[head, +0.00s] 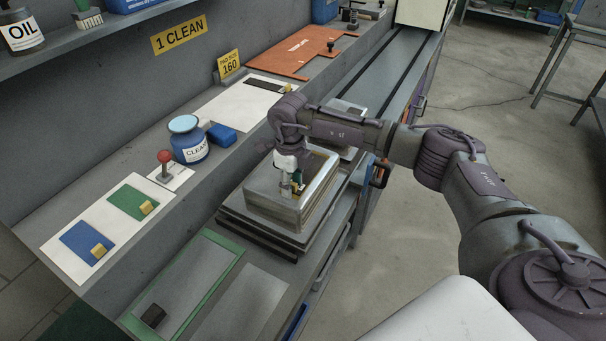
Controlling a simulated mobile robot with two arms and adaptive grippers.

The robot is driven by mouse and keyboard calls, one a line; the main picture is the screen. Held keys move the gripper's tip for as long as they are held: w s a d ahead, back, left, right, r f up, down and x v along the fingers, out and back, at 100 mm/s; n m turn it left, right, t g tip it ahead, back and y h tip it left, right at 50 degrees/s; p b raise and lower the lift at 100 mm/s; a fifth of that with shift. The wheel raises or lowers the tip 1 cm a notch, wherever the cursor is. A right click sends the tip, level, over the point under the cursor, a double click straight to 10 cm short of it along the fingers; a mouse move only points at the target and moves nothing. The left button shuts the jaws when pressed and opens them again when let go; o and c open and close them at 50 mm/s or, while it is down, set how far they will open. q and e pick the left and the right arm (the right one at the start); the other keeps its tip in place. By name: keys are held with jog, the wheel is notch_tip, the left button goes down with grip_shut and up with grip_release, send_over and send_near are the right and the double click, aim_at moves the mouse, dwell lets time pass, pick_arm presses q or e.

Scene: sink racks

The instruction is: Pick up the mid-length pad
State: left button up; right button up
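A blue pad (86,242) and a green pad (131,203), each with a yellow block on it, lie on a white board at the left. A long dark pad (264,86) lies on a white sheet farther back, with a yellow block at its right end. I cannot tell for certain which is the mid-length one. My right gripper (291,188) points down at the metal basin (270,205), right of the pads and apart from them. Its fingers are small and partly hidden, and a small green and yellow thing shows beside them. My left gripper is out of view.
A blue CLEAN jar (188,140), a blue block (222,136) and a red-knobbed stamp (165,163) stand between the pads. A green-framed tray (190,280) lies in front. An orange board (300,53) lies at the back. A shelf overhangs the upper left.

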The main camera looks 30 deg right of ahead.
grip_shut()
jog(key=shift+w+r+b, duration=0.15)
jog(key=shift+r+b, duration=0.2)
jog(key=shift+r, duration=0.15)
notch_tip(320, 180, up, 3)
jog(key=shift+f+b, duration=0.1)
jog(key=shift+b, duration=0.7)
jog(key=s+d+r+b, duration=0.2)
jog(key=s+r, duration=0.5)
jog(key=s, duration=0.4)
jog(key=shift+s+d+r+b, duration=0.15)
jog(key=shift+s+d+b, duration=0.2)
jog(key=shift+b, duration=0.4)
